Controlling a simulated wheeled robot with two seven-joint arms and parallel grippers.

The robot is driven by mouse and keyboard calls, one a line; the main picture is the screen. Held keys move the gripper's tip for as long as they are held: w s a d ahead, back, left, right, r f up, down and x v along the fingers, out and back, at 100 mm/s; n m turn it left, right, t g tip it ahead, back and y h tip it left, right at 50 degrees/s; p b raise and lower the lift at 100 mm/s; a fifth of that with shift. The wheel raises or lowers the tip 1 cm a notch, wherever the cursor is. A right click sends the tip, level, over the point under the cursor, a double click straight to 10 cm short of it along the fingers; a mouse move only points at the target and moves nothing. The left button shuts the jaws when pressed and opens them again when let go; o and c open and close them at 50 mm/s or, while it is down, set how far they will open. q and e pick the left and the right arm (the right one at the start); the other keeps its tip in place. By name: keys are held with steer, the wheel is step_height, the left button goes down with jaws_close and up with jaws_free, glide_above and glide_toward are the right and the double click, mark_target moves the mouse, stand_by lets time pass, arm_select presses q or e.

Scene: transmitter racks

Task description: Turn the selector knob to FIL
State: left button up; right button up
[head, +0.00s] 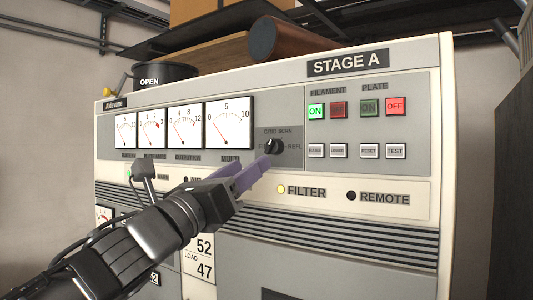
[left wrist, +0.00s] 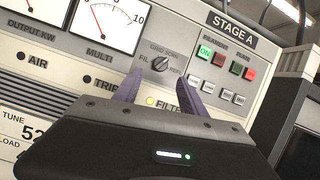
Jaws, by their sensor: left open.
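The selector knob (head: 276,146) is a small dark round knob on the grey panel right of the MULTI meter. In the left wrist view the knob (left wrist: 159,64) has a pale mark that seems to point to the upper right, toward SCRN. FIL is printed at its left, GRID and SCRN above, REFL at its right. My left gripper (head: 264,163) has purple fingers reaching to just below the knob; in the wrist view its fingers (left wrist: 162,86) are spread, with the knob beyond and between their tips. Contact cannot be told. My right gripper is out of view.
Several meters (head: 229,126) line the panel to the left. Lit FILAMENT and PLATE buttons (head: 316,111) sit to the right. A lit FILTER lamp (head: 281,189) is below the knob. A black pot marked OPEN (head: 165,75) and a brown cylinder (head: 272,40) are on top.

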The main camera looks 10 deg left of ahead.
mark_target(269, 151)
arm_select(q)
steer(key=p+x, duration=0.1)
steer(key=x, duration=0.6)
steer(key=shift+w+d+p, duration=0.15)
steer(key=shift+w+p, duration=0.15)
steer(key=shift+p, duration=0.1)
steer(key=shift+c, duration=0.6)
jaws_close()
